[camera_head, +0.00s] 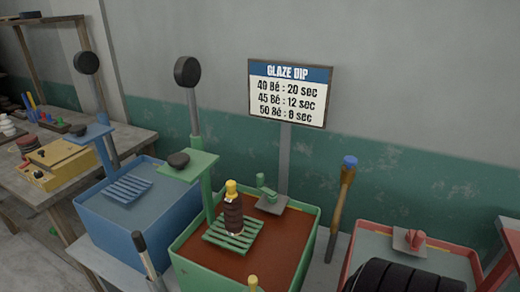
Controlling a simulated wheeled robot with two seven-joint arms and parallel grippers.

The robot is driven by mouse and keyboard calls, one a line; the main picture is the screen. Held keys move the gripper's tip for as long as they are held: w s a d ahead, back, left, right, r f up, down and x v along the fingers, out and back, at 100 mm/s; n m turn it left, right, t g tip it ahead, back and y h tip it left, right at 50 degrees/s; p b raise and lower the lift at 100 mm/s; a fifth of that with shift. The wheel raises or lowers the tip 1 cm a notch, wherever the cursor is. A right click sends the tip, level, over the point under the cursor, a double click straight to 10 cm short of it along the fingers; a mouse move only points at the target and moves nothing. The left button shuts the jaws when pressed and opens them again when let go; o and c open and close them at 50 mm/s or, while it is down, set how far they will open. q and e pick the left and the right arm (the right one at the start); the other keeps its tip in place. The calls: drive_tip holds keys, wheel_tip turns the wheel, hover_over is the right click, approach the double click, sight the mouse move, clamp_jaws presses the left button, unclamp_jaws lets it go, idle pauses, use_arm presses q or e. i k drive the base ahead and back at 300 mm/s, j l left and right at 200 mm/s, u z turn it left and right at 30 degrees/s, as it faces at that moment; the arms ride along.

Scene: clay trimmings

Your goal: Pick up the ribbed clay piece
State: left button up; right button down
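A dark brown ribbed piece (232,214) stands upright on a green slatted rack (215,238). It has a yellow top and a small pale label on its side. The rack sits over the reddish-brown contents of a green-rimmed tank (190,278). It looks like the ribbed clay piece, though I cannot tell its material. Neither of my grippers can be made out in the head view, and nothing is seen touching the piece.
A blue tank (105,240) stands left, a red-rimmed tank (460,262) right. A black ribbed object (395,278) fills the lower right. Upright levers (194,110) and a brown handle (341,205) rise around the tanks. A glaze sign (290,92) stands behind. A wooden bench (50,200) is left.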

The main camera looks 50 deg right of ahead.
sight(232, 210)
drive_tip(key=z, duration=1.35)
